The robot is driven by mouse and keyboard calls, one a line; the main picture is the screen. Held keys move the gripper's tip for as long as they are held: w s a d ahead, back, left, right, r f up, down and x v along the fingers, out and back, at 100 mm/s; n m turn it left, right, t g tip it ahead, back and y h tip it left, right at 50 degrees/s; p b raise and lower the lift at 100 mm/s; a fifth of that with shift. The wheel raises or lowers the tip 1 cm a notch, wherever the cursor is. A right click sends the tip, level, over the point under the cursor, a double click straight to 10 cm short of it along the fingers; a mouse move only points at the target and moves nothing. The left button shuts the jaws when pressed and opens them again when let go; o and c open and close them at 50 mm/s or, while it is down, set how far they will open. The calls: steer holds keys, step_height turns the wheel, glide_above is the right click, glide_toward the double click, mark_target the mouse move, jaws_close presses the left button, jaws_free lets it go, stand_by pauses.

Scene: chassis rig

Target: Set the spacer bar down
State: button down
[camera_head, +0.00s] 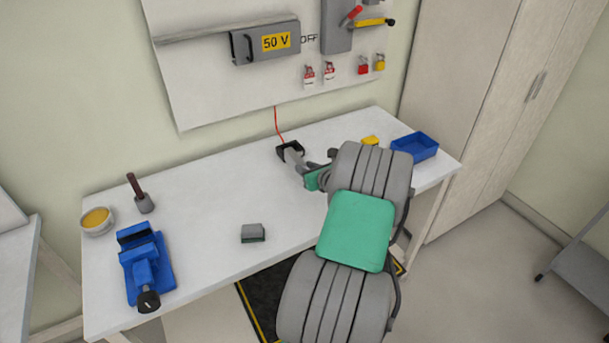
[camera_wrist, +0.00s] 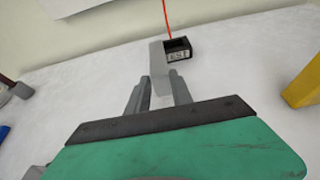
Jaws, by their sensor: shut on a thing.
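The spacer bar is a plain light grey bar. In the wrist view the spacer bar (camera_wrist: 158,62) points away from me between the two grey fingers of my gripper (camera_wrist: 158,92). In the head view the spacer bar (camera_head: 291,156) shows past my gripper (camera_head: 303,168), over the back middle of the white bench. My gripper is shut on its near end. The bar's far end lies just left of a small black open-topped box in the wrist view. I cannot tell whether the bar touches the bench or the box.
The black labelled box (camera_wrist: 178,49) has a red wire rising from it. The white bench (camera_head: 200,215) also bears a grey block (camera_head: 252,233), a blue vise (camera_head: 146,265), a yellow block (camera_head: 370,141) and a blue bin (camera_head: 415,147). The bench's left middle is clear.

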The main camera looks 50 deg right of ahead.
steer(key=shift+w+d+f+p, duration=0.1)
steer(key=shift+w+f+p, duration=0.1)
steer(key=shift+f, duration=0.8)
steer(key=shift+w+d+f+p, duration=0.1)
steer(key=shift+w+f+p, duration=0.1)
steer(key=shift+f, duration=0.75)
steer(key=shift+f, duration=0.1)
